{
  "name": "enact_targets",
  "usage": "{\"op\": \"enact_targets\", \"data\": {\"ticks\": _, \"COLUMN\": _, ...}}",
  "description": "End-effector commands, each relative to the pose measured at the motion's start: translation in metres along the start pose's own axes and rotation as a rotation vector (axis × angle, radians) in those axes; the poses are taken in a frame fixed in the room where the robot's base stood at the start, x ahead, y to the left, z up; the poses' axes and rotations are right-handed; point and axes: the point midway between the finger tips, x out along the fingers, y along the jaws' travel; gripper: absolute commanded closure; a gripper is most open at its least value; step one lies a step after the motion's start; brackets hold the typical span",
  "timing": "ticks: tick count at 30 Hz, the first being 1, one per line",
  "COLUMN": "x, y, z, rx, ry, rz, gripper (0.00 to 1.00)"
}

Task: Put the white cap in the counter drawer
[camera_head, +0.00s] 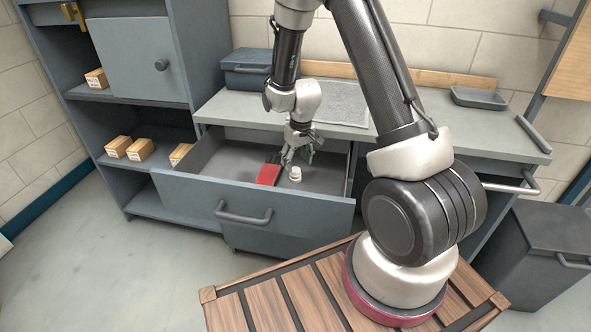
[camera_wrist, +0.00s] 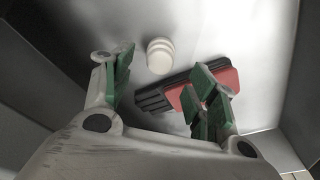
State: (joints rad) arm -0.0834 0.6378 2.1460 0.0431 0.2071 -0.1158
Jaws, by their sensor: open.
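The white cap (camera_head: 295,174) rests on the floor of the open counter drawer (camera_head: 250,205). In the wrist view the cap (camera_wrist: 160,56) stands just beyond my fingertips, apart from both fingers. My gripper (camera_head: 298,150) is inside the drawer space, above and behind the cap. In the wrist view my gripper (camera_wrist: 165,75) has its green-padded fingers spread wide with nothing held between them. The drawer's inner floor (camera_wrist: 215,30) shows around the cap.
A red and black object (camera_head: 268,172) lies in the drawer left of the cap; in the wrist view it (camera_wrist: 185,90) reaches behind my right finger. The counter (camera_head: 225,105) overhangs the drawer's back. A blue-grey box (camera_head: 247,70) and a tray (camera_head: 479,98) stand on it.

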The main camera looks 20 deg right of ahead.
Motion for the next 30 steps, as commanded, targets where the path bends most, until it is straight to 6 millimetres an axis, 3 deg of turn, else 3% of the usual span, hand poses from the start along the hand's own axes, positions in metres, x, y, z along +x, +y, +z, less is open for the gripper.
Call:
{"op": "enact_targets", "data": {"ticks": 3, "x": -0.027, "y": 0.000, "z": -0.001, "rx": -0.001, "ry": 0.004, "rz": 0.000, "gripper": 0.42}}
{"op": "enact_targets", "data": {"ticks": 13, "x": -0.072, "y": 0.001, "z": 0.001, "rx": 0.003, "ry": 0.007, "rz": 0.001, "gripper": 0.42}}
{"op": "enact_targets", "data": {"ticks": 17, "x": -0.119, "y": 0.003, "z": 0.008, "rx": 0.018, "ry": 0.034, "rz": 0.003, "gripper": 0.42}}
{"op": "enact_targets", "data": {"ticks": 20, "x": -0.177, "y": 0.006, "z": 0.026, "rx": 0.037, "ry": 0.066, "rz": 0.007, "gripper": 0.42}}
{"op": "enact_targets", "data": {"ticks": 24, "x": -0.251, "y": 0.007, "z": 0.067, "rx": 0.067, "ry": 0.108, "rz": 0.013, "gripper": 0.42}}
{"op": "enact_targets", "data": {"ticks": 30, "x": -0.327, "y": 0.005, "z": 0.145, "rx": 0.109, "ry": 0.165, "rz": 0.024, "gripper": 0.42}}
